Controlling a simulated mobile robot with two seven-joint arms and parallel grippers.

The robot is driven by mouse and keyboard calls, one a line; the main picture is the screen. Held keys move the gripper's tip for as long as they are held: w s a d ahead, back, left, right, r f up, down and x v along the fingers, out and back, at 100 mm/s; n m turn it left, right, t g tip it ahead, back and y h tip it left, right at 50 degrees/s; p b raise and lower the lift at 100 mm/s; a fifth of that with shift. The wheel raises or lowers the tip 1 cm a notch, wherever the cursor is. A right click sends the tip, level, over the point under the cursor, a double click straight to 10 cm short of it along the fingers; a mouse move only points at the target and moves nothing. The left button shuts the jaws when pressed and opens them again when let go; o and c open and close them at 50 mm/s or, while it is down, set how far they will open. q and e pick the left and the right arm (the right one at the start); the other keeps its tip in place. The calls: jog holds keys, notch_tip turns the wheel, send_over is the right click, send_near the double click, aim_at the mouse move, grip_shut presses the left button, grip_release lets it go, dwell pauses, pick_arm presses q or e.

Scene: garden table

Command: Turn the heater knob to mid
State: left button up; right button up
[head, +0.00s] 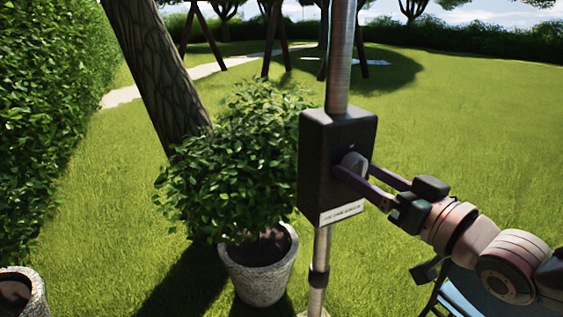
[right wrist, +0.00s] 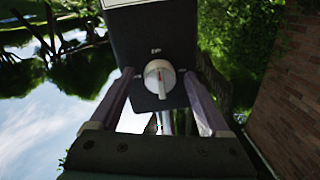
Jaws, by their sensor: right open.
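The heater is a dark box (head: 312,165) fixed on a metal pole in the head view. Its round grey knob (head: 354,163) is on the face towards my right arm. In the right wrist view the knob (right wrist: 159,77) is pale, with a red mark on its raised bar, and small labels stand around it that are too blurred to read. My right gripper (head: 356,170) is open, with its two long fingers reaching towards the box. In the right wrist view the fingers (right wrist: 160,82) stand left and right of the knob, with gaps on both sides. My left gripper is not in view.
The metal pole (head: 340,60) runs up and down from the box. A potted bush (head: 258,270) stands left of the pole, near a leaning tree trunk (head: 160,70). A blue surface (head: 470,290) lies below my right arm. Open grass lies behind.

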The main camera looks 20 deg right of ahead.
jog(key=s+d, duration=0.1)
jog(key=s, duration=0.8)
jog(key=shift+s+d, duration=0.2)
jog(key=shift+s, duration=0.2)
